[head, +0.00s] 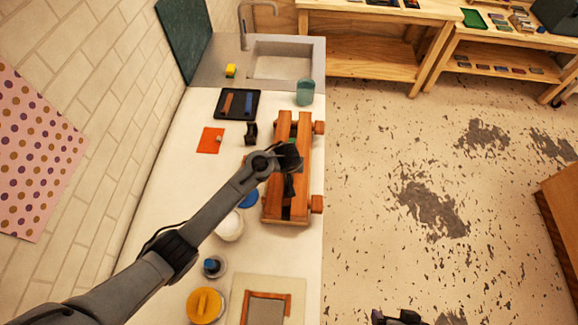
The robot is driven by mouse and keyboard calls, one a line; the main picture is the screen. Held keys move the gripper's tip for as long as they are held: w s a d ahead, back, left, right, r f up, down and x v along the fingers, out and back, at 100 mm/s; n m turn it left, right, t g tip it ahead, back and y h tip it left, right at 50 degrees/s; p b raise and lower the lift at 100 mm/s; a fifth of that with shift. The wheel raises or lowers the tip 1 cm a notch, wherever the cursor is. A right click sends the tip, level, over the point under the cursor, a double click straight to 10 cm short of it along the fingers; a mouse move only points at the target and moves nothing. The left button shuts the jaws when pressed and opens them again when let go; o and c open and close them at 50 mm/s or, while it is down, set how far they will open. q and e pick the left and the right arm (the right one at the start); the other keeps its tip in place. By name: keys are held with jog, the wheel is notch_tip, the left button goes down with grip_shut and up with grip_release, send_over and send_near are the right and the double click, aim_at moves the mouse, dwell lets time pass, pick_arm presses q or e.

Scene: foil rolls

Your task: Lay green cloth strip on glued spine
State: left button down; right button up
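A wooden press (302,180) with two long beams and round end knobs lies along the right edge of the white worktop. A dark narrow gap runs between its beams; I cannot make out the glued spine there. My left gripper (290,182) is over the middle of the press, pointing down at the gap. A dark greenish patch shows at its wrist, and I cannot tell if this is the green cloth strip. The fingertips are too small and dark to read. A black tray (258,104) holds a brown strip (227,104) and a blue strip (248,103).
An orange sheet (210,140), a white bowl (230,226), a yellow lidded pot (205,305) and a framed board (266,307) lie on the worktop. A teal cup (305,92) stands by the sink (283,60). Part of my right arm shows at the bottom edge.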

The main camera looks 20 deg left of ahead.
dwell(0.4)
pick_arm(q)
jog(key=c, duration=0.8)
grip_release()
jog(key=shift+o, duration=0.4)
jog(key=shift+o, duration=1.2)
jog(key=shift+r, duration=0.1)
jog(key=shift+r+p, duration=3.4)
jog(key=shift+p, duration=0.5)
